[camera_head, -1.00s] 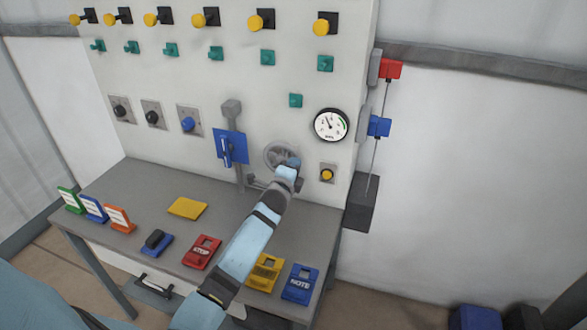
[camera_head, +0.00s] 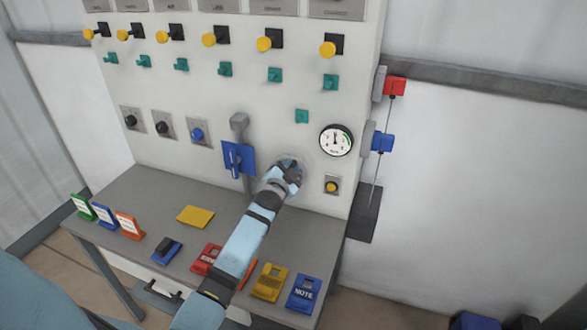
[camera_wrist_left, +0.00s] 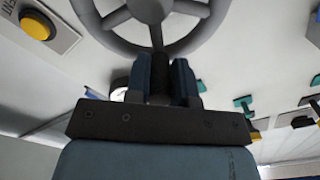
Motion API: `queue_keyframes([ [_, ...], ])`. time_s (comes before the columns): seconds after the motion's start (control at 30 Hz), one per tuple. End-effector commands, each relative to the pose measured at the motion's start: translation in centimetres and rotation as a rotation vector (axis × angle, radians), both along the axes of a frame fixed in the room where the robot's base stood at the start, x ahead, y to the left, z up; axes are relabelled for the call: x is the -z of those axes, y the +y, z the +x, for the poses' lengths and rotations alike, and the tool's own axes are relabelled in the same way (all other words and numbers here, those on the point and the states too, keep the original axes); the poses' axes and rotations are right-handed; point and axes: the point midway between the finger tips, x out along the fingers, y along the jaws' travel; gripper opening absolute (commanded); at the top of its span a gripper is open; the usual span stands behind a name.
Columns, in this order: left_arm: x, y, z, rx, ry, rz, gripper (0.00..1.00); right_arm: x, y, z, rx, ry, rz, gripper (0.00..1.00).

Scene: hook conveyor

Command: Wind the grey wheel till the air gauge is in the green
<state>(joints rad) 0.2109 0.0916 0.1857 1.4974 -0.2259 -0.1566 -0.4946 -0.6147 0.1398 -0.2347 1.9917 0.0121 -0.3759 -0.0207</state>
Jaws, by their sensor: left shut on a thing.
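The grey wheel (camera_wrist_left: 150,10) fills the top of the left wrist view, its rim and spokes facing me; in the head view it is largely hidden behind my left gripper (camera_head: 289,170). That gripper, also in the left wrist view (camera_wrist_left: 160,78), is shut on the wheel's dark handle (camera_wrist_left: 160,88), with a blue finger on each side. The air gauge (camera_head: 336,140) is on the panel, up and right of the wheel. Its needle points about straight up, and the green band lies to the right of it. My right gripper is not in view.
A blue plate with a lever (camera_head: 237,158) is left of the wheel, and a yellow button (camera_head: 331,186) is to its right. The grey bench (camera_head: 150,198) below holds several coloured signs and blocks. Red and blue fittings (camera_head: 382,142) stick out from the panel's right side.

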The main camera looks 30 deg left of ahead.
Motion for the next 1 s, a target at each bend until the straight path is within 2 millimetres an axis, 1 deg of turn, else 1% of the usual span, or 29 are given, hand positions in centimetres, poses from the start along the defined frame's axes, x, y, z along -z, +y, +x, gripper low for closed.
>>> queue_keyframes([
  [0.03, -0.3, 0.3, -0.1, -0.001, -0.009, -0.039, 0.0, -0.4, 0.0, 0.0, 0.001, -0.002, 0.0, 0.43],
  [0.2, -0.5, 0.9, -0.2, -0.001, -0.042, -0.17, 0.0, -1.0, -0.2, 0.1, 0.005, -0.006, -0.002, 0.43],
  [0.5, -0.5, 1.7, -0.4, -0.001, -0.078, -0.327, 0.0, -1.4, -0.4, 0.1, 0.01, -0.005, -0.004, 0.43],
  [0.7, -0.5, 1.9, -0.5, -0.001, -0.09, -0.372, 0.0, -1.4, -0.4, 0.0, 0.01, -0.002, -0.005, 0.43],
  [1.0, -0.5, 2.0, -0.5, 0.0, -0.093, -0.386, 0.0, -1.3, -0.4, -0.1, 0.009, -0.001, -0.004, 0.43],
])
